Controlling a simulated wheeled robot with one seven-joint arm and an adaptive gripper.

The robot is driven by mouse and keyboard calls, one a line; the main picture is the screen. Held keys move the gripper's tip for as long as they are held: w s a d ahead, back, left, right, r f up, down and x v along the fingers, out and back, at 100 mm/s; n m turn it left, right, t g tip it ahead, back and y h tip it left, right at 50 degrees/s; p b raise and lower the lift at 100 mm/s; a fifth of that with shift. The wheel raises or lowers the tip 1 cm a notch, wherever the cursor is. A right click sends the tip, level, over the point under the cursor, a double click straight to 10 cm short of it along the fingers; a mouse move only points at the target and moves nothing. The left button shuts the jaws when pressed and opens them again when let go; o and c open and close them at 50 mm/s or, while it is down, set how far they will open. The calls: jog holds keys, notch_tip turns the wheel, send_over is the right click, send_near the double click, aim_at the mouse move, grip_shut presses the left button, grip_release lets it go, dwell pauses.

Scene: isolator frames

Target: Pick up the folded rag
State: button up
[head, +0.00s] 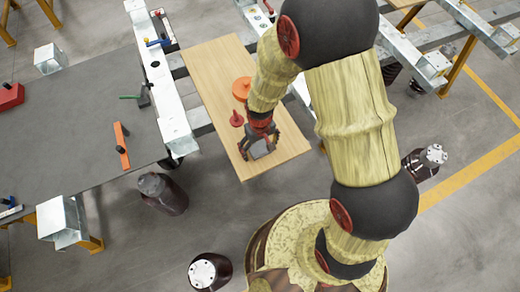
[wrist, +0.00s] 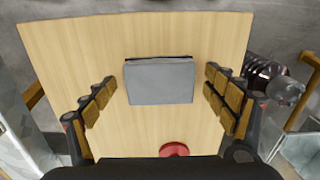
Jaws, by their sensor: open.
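The folded rag (wrist: 160,82) is a flat grey rectangle lying on a light wooden board. In the wrist view it sits between my two open fingers, with a gap on each side. My gripper (wrist: 160,98) is open and empty above the board. In the head view my gripper (head: 260,145) is low over the near part of the board, and the rag (head: 262,149) shows partly between the fingers. I cannot tell the exact height of the fingertips above the board.
The wooden board (head: 215,85) also carries an orange round item (head: 242,88) and a red knobbed item (head: 237,119), which shows in the wrist view (wrist: 174,149) near my gripper's base. A grey table (head: 80,110) with tools stands left. Dark cylinders (head: 162,193) stand on the floor.

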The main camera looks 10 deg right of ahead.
aim_at(260, 147)
jog(key=shift+c, duration=0.8)
jog(key=c, duration=1)
jog(key=shift+r, duration=0.1)
jog(key=shift+r+p, duration=0.3)
jog(key=shift+r, duration=0.2)
notch_tip(260, 147, up, 2)
jog(key=shift+r+p, duration=0.2)
jog(key=shift+p, duration=0.4)
jog(key=shift+s+d+r+p, duration=0.7)
jog(key=shift+s+r, duration=0.9)
jog(key=shift+s, duration=0.65)
jog(key=shift+s+d+r+p, duration=0.6)
jog(key=shift+s+r, duration=0.95)
jog(key=shift+s, duration=0.7)
jog(key=shift+s+d+r+p, duration=0.7)
jog(key=shift+s+r, duration=0.9)
jog(key=shift+s, duration=0.65)
jog(key=shift+a, duration=0.1)
